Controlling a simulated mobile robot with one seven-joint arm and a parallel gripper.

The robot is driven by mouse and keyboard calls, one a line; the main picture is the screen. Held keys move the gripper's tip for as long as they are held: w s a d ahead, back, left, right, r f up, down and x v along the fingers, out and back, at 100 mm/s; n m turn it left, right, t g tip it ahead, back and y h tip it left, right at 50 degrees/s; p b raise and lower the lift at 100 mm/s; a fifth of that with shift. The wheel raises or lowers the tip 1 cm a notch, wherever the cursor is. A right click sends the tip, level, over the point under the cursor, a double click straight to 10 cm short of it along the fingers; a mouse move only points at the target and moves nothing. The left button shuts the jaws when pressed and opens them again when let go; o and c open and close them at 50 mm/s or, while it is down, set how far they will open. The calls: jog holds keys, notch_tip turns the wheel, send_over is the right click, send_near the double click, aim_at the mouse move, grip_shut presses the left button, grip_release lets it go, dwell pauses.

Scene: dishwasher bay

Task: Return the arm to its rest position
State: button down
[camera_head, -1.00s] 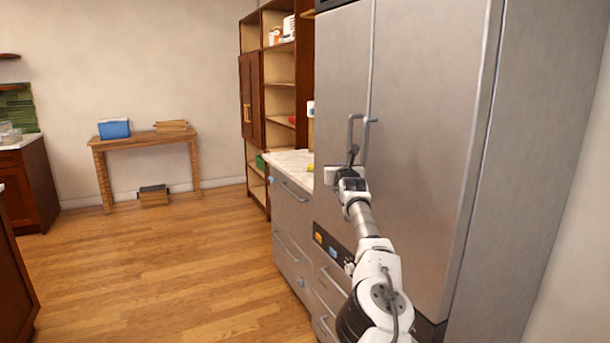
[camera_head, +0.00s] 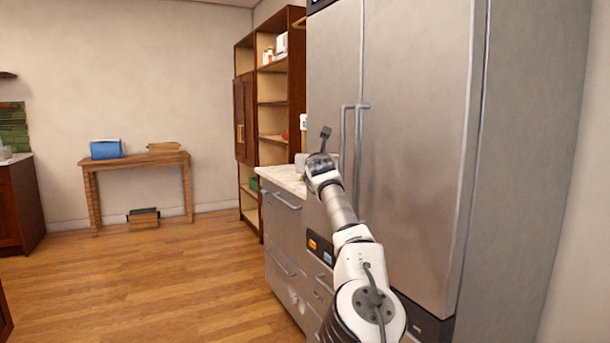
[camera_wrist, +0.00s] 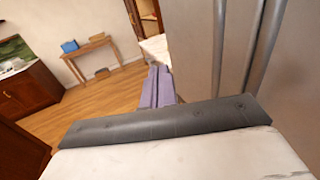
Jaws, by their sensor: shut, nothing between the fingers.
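My arm (camera_head: 357,265) reaches up and forward in the head view, in front of the large steel refrigerator (camera_head: 420,140). My gripper (camera_head: 325,135) is at its far end, small and partly hidden by the wrist, left of the two vertical door handles (camera_head: 358,150). In the wrist view the two fingers of my gripper (camera_wrist: 158,70) lie side by side, shut, with nothing between them. They point out past the left side of the handles (camera_wrist: 256,45). The gripper looks apart from the doors.
A marble-topped counter (camera_head: 285,180) with drawers stands left of the refrigerator, close to my gripper. Tall wooden shelves (camera_head: 272,120) stand behind it. A wooden table (camera_head: 137,162) with a blue box (camera_head: 105,149) is by the far wall. The wooden floor (camera_head: 150,270) on the left is open.

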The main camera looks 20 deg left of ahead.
jog(key=shift+s+a+b, duration=0.9)
jog(key=shift+s+b, duration=0.2)
jog(key=shift+b, duration=0.05)
